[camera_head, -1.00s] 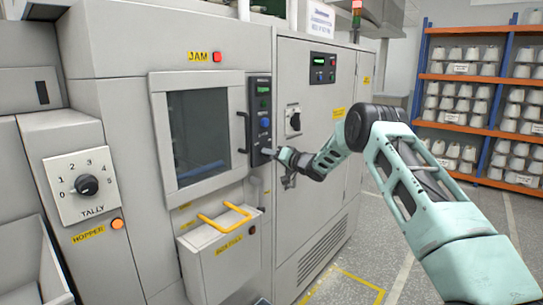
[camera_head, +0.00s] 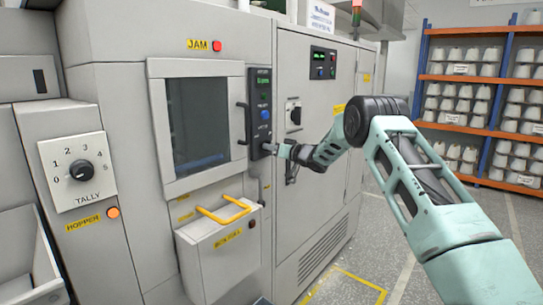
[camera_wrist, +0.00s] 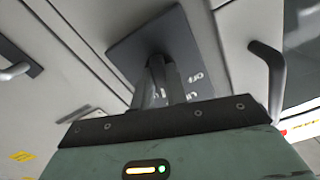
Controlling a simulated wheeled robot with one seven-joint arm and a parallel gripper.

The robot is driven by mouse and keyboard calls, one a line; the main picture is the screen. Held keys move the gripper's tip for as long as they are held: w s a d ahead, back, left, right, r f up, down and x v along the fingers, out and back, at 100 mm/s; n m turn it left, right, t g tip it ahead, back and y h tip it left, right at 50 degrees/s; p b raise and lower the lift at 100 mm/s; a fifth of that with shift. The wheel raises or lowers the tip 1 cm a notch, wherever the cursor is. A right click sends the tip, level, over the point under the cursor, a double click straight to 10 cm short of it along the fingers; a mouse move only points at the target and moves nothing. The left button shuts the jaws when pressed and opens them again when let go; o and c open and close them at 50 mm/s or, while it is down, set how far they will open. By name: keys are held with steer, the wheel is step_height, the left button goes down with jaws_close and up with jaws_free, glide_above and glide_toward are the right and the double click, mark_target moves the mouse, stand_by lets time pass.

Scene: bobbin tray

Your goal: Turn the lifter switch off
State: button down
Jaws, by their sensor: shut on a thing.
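The dark control panel (camera_head: 261,95) stands upright on the machine, just right of the windowed door. It has a small display, coloured buttons and, at its lower end, the spot where my gripper (camera_head: 271,148) reaches in from the right. In the wrist view my gripper (camera_wrist: 162,75) has its fingers shut on a switch knob at the dark plate (camera_wrist: 135,48). The fingers hide the knob almost wholly. White marks show on the plate beside the fingers. No legible label names this switch as the lifter.
A door handle (camera_head: 243,122) stands close left of the panel. A yellow-handled bin (camera_head: 222,243) juts out below. A rotary switch (camera_head: 294,113) is on the cabinet to the right. A tally dial (camera_head: 80,171) is far left. Open floor lies at the right.

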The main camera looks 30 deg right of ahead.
steer(key=n+b, duration=0.9)
steer(key=n, duration=0.2)
steer(key=shift+d+f, duration=0.1)
steer(key=shift+n, duration=0.3)
stand_by(0.3)
steer(key=c, duration=1.4)
jaws_free()
steer(key=b+v, duration=0.3)
steer(key=v, duration=1.4)
steer(key=shift+s, duration=0.15)
steer(key=shift+d, duration=0.1)
